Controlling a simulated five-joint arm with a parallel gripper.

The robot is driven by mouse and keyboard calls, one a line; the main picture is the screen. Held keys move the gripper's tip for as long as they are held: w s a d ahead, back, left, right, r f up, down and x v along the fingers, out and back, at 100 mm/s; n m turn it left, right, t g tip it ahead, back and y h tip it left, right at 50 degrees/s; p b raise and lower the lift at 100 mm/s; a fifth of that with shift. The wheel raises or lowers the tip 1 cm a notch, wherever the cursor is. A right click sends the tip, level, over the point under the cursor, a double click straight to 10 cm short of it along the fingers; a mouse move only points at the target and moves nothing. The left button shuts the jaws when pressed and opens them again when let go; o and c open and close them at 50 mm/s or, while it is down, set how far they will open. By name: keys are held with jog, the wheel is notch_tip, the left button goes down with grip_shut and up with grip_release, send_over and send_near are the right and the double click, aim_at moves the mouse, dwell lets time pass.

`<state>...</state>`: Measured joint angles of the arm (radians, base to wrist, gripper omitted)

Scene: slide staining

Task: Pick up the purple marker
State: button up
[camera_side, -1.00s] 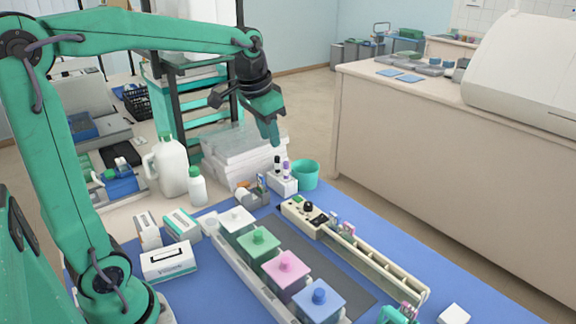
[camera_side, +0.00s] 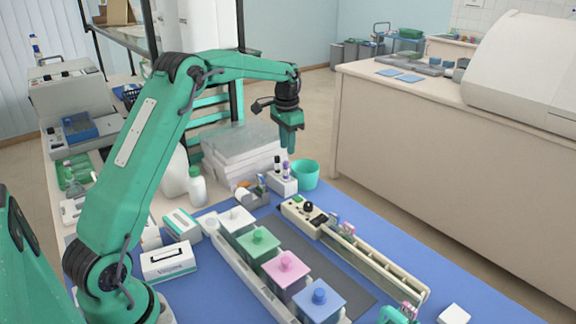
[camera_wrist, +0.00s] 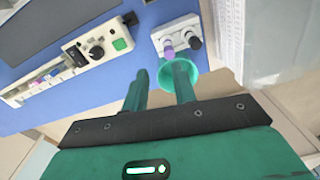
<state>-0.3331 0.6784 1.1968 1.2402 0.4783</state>
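The purple marker (camera_side: 286,169) stands upright beside a black marker (camera_side: 277,163) in a small white holder (camera_side: 285,186) at the back of the blue mat. My gripper (camera_side: 288,148) is just above the markers in the side view, fingers pointing down. In the wrist view my gripper (camera_wrist: 161,68) is open and empty, with a gap between its two green fingers. No contact is visible.
A teal cup (camera_side: 305,174) stands close to the holder's right. A stack of white boxes (camera_side: 238,155) is behind left. The cream instrument with a black knob (camera_side: 310,213) lies in front. Staining jars, including a green one (camera_side: 258,248), stand nearer the camera.

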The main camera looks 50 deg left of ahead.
aim_at(286, 178)
jog(key=a+f, duration=0.1)
jog(key=w+f, duration=0.1)
jog(key=shift+a+f, duration=0.3)
jog(key=shift+a, duration=0.05)
jog(key=shift+f, duration=0.1)
jog(key=shift+f, duration=1.2)
jog(key=shift+f, duration=0.1)
jog(key=shift+s+d+f, duration=0.1)
jog(key=shift+s+f, duration=0.05)
jog(key=shift+f, duration=2.35)
jog(key=shift+c, duration=0.5)
grip_shut()
